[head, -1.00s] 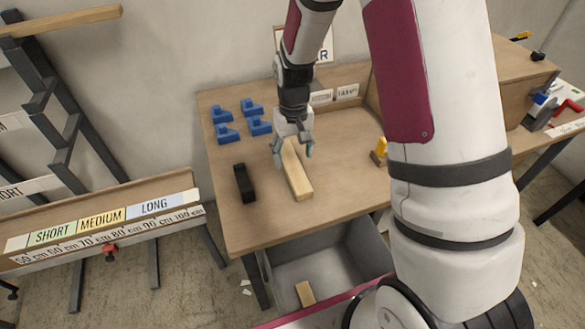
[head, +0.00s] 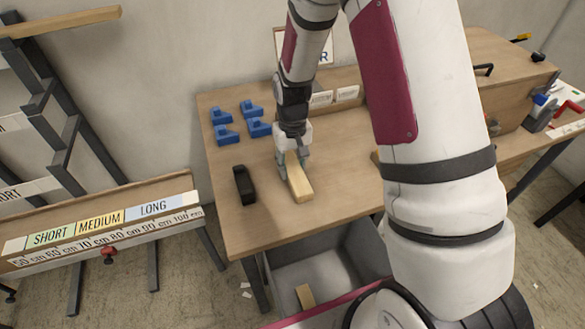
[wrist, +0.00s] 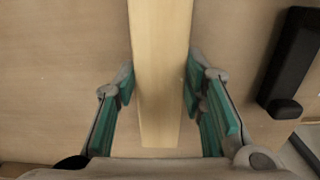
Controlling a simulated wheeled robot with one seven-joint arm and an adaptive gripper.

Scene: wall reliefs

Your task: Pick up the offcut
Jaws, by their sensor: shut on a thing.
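The offcut (head: 299,184) is a short pale wooden block lying on the wooden workbench (head: 250,228). My gripper (head: 294,160) is over its far part, with one finger on each side, pointing down. In the wrist view the offcut (wrist: 160,70) runs between the teal finger pads of my gripper (wrist: 160,98). The pads are close against its sides, shut on it. The offcut appears to rest on the bench; I cannot see any gap below it.
A black block (head: 244,185) lies just left of the offcut. Several blue blocks (head: 227,134) sit at the back left. A grey bin (head: 335,262) with a wooden piece (head: 305,296) is below the bench's front edge. A labelled rack (head: 100,220) stands at left.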

